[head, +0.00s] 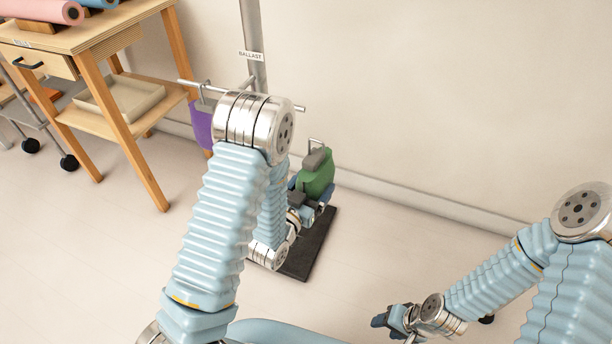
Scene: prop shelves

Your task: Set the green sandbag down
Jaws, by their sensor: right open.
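The green sandbag (319,173) is upright near the wall, with a grey strap and a metal loop at its top. My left gripper (311,203) is at its lower part, with a finger on either side, and appears shut on it. The arm hides part of the grip. A dark flat plate (303,262) lies on the floor under and in front of the bag. Whether the bag touches it is hidden. My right gripper (386,319) is open and empty at the lower right, well away from the bag.
A grey post (253,45) labelled BALLAST has crossbar pegs; a purple bag (201,124) hangs at the left one. A wooden table (120,22) with rolls on top and a tray (122,100) on its shelf stands at left. Floor (385,235) between plate and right arm is clear.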

